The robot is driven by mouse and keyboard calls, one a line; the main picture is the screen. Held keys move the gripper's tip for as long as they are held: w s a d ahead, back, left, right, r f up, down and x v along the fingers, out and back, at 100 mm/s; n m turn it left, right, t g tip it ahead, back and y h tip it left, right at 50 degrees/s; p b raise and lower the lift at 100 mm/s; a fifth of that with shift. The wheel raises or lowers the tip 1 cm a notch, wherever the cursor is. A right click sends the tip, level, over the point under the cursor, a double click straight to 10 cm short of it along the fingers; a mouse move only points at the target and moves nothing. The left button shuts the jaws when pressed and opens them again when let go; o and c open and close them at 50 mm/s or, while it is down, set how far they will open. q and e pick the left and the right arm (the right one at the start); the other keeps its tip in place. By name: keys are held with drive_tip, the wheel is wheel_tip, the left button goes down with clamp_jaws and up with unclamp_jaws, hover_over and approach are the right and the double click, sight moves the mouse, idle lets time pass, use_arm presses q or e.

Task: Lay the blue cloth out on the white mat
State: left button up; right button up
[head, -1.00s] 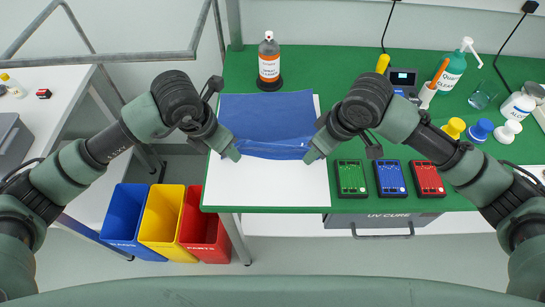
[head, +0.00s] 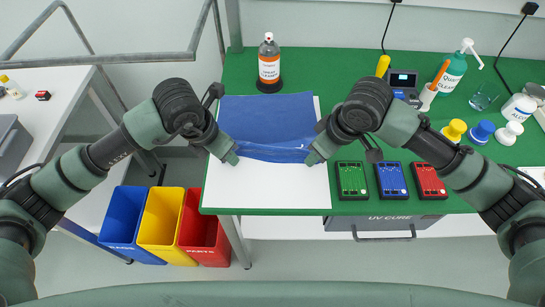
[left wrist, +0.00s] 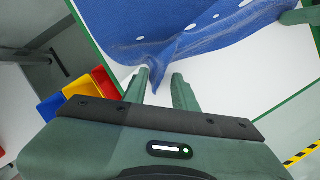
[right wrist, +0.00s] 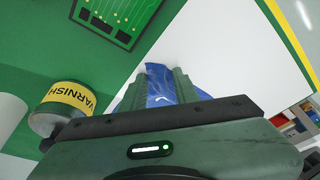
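The blue cloth (head: 265,115) lies over the far part of the white mat (head: 262,188), and its near edge is folded or rumpled. The near part of the mat is bare. My left gripper (head: 233,157) is at the cloth's near left corner; in the left wrist view its fingers (left wrist: 160,84) stand apart, with a drooping tip of the cloth (left wrist: 185,45) at them. My right gripper (head: 312,157) is at the near right corner; in the right wrist view its fingers (right wrist: 164,82) also stand apart, with cloth (right wrist: 160,90) between them.
A spray bottle (head: 269,65) stands behind the cloth. Green, blue and red boxes (head: 390,180) lie right of the mat. Several bottles and paint pots, including a yellow one (head: 454,130), stand further right. Blue, yellow and red bins (head: 160,225) are on the floor.

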use_arm(q)
clamp_jaws()
use_arm(e)
clamp_jaws()
use_arm(q)
drive_tip(key=shift+r, duration=0.1)
